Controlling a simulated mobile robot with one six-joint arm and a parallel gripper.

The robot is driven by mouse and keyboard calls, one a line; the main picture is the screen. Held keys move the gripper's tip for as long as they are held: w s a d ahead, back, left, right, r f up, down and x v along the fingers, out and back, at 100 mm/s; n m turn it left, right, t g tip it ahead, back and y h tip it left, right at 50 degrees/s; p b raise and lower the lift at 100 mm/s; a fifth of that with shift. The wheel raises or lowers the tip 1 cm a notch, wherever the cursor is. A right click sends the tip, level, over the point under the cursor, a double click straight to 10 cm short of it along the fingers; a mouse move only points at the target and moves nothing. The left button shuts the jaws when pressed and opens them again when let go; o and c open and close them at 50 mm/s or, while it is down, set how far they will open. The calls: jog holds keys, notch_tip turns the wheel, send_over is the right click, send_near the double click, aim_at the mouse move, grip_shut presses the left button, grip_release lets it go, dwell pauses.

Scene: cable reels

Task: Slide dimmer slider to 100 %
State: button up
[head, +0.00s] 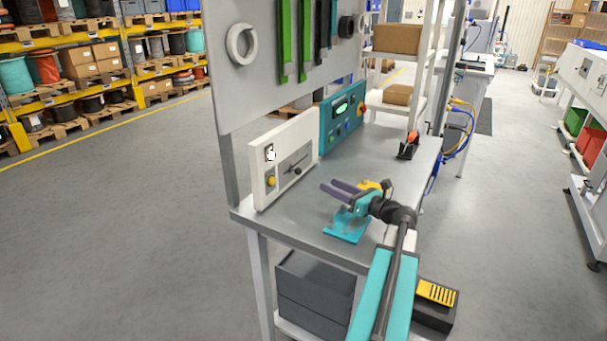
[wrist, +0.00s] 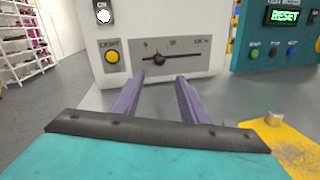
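The dimmer slider is a grey plate (wrist: 180,50) with a horizontal slot on the front of a white panel box (head: 284,160). Its dark knob (wrist: 158,58) sits between the left-hand scale mark and the middle mark, left of the slot's centre. In the head view the knob (head: 297,170) is small. My gripper (wrist: 160,77) has two purple fingers, apart with nothing between them. They point at the panel, and the knob shows between the fingertips but farther off. In the head view my gripper (head: 331,185) is in front of the panel, with a gap.
A yellow button (wrist: 112,57) under a LIGHT label and a switch (wrist: 103,14) are left of the slider. A teal control box (head: 342,117) stands right of the white panel. A yellow object (wrist: 275,143) lies close on the right. The grey bench top (head: 370,160) has clear room.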

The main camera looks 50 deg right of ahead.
aim_at(301, 172)
jog(key=w+p, duration=0.1)
jog(key=w, duration=0.3)
jog(key=w+p, duration=0.1)
jog(key=w, duration=0.4)
jog(key=w+p, duration=0.1)
jog(key=w, duration=0.3)
jog(key=shift+w+a, duration=0.15)
jog(key=shift+a, duration=0.1)
grip_shut()
